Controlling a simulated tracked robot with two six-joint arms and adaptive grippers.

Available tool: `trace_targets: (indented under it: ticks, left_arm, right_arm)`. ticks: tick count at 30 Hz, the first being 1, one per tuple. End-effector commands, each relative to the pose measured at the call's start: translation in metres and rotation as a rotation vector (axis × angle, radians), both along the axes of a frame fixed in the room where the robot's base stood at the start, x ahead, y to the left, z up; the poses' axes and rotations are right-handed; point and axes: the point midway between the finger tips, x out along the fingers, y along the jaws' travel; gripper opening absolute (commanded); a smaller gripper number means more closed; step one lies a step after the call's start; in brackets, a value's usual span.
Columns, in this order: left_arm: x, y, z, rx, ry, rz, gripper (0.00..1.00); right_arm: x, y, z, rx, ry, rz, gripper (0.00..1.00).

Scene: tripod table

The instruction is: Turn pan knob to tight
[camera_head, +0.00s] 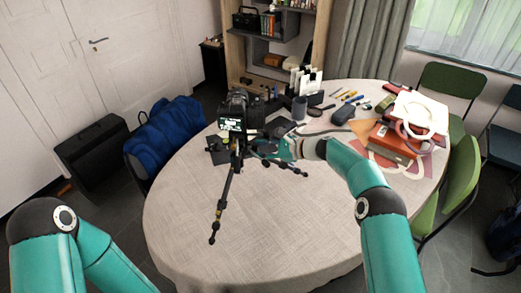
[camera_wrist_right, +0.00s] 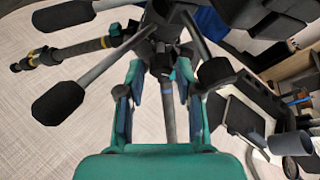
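A camera (camera_head: 238,103) with a lit screen sits on a black tripod (camera_head: 222,196) on the table. My right gripper (camera_head: 262,148) is at the upper part of the tripod, just below and right of the camera. In the right wrist view the gripper (camera_wrist_right: 158,72) is open, its two teal fingers apart. The tripod's grey centre column (camera_wrist_right: 168,115) shows in the gap between them. Grey rods with black grips (camera_wrist_right: 57,103) fan out around the tripod head (camera_wrist_right: 170,35). I cannot tell which part is the pan knob, or whether a finger touches it. My left gripper is out of view.
The round table (camera_head: 190,235) is clear at the front and left. Dark items (camera_head: 217,150) lie beside the tripod. A cup (camera_head: 299,108), pens, books (camera_head: 391,143) and headphones fill the back and right.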

Motion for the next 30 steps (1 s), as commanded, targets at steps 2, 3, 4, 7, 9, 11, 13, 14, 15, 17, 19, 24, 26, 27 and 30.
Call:
trace_targets:
  ticks: [2, 3, 4, 7, 9, 11, 13, 14, 15, 17, 19, 24, 26, 27, 30]
  left_arm:
    - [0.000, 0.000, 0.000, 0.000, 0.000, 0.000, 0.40]
    - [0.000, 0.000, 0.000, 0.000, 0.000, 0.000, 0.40]
    - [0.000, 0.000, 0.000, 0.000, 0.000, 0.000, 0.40]
    - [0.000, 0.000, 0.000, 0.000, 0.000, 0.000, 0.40]
    - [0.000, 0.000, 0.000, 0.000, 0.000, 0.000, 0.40]
    - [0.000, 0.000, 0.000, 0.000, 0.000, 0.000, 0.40]
    - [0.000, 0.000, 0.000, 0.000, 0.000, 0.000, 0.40]
    - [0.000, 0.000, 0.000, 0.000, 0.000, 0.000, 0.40]
    - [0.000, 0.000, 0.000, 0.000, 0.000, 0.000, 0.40]
    - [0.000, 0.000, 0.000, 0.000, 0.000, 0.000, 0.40]
    - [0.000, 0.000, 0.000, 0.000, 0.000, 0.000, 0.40]
    - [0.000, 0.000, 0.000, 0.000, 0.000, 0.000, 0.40]
    - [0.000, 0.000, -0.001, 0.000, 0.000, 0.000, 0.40]
    - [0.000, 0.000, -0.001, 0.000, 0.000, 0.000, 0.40]
    - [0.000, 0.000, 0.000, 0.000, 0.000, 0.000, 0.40]
  right_arm:
    - [-0.004, -0.009, 0.004, 0.000, 0.000, -0.002, 0.35]
    - [-0.006, -0.013, 0.005, 0.000, 0.001, -0.002, 0.35]
    - [-0.009, -0.015, 0.006, 0.000, 0.001, -0.002, 0.35]
    - [-0.016, -0.029, 0.012, -0.001, 0.002, -0.001, 0.35]
    - [-0.021, -0.037, 0.015, 0.000, 0.002, 0.000, 0.35]
    - [-0.025, -0.043, 0.017, 0.000, 0.003, 0.001, 0.35]
    - [-0.028, -0.049, 0.019, -0.002, 0.002, 0.001, 0.35]
    - [-0.029, -0.051, 0.019, -0.001, 0.003, 0.000, 0.35]
    - [-0.031, -0.053, 0.020, -0.001, 0.003, 0.000, 0.35]
    - [-0.032, -0.055, 0.021, -0.001, 0.002, 0.001, 0.35]
    - [-0.033, -0.056, 0.022, -0.001, 0.003, 0.001, 0.35]
    - [-0.033, -0.056, 0.022, -0.001, 0.003, 0.003, 0.35]
    - [-0.033, -0.056, 0.022, -0.001, 0.003, 0.003, 0.35]
    - [-0.033, -0.056, 0.021, -0.002, 0.003, 0.002, 0.35]
    - [-0.036, -0.055, 0.014, -0.026, 0.011, 0.006, 0.35]
